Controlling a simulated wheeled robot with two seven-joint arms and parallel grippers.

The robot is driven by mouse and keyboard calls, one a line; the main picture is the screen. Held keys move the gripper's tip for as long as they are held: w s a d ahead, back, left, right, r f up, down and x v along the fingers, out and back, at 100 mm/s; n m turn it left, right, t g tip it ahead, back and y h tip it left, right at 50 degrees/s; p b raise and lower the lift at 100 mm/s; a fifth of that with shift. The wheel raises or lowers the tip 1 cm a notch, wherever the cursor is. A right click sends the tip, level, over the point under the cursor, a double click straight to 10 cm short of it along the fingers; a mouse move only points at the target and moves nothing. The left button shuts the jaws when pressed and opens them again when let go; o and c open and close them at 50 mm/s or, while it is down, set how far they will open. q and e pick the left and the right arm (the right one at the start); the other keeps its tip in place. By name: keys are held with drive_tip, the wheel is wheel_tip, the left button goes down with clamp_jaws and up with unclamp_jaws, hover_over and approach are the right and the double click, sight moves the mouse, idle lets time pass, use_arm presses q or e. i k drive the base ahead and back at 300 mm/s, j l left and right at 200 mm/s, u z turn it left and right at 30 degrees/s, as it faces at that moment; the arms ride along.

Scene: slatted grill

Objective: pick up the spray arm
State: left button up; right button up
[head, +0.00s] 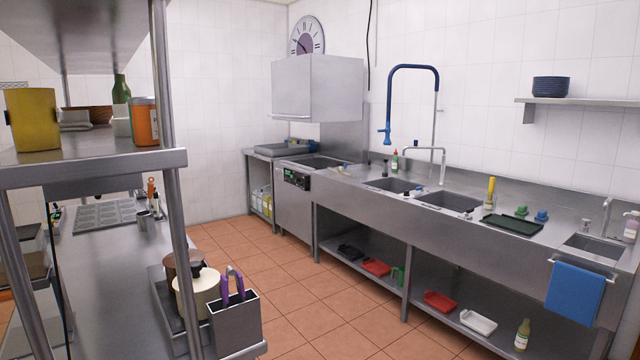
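I cannot clearly make out a separate spray arm. A tall tap with a dark blue hose and a blue spray head (386,134) stands upright behind the sinks; I cannot tell if this is the spray arm meant. A hood-type dishwasher (318,88) stands left of the sinks with its hood raised. Small items (343,170) lie on the counter just right of it, too small to identify. Neither of my grippers is in view.
A steel sink counter (372,208) runs along the right wall, with a blue towel (575,291) at its front. A shelved steel table (100,240) with pots and a utensil holder (235,322) stands close on the left. The tiled floor (290,290) between them is clear.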

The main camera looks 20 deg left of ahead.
sight(340, 172)
drive_tip(key=i+z, duration=0.2)
drive_tip(key=i, duration=0.65)
drive_tip(key=i+u, duration=0.2)
drive_tip(key=i, duration=0.3)
drive_tip(key=i+l+u, duration=0.2)
drive_tip(key=i, duration=0.3)
drive_tip(key=i+l+u, duration=0.2)
drive_tip(key=i, duration=0.3)
drive_tip(key=i+j+u, duration=0.25)
drive_tip(key=i+u, duration=0.6)
drive_tip(key=i, duration=0.3)
drive_tip(key=i+l+u, duration=0.1)
drive_tip(key=i+u, duration=0.35)
drive_tip(key=i+j+z, duration=0.2)
drive_tip(key=i, duration=0.25)
drive_tip(key=i+z, duration=0.15)
drive_tip(key=i, duration=0.35)
drive_tip(key=i+j+z, duration=0.2)
drive_tip(key=i, duration=0.25)
drive_tip(key=i+j+z, duration=0.2)
drive_tip(key=i, duration=0.25)
drive_tip(key=j+z, duration=0.1)
drive_tip(key=z, duration=1.1)
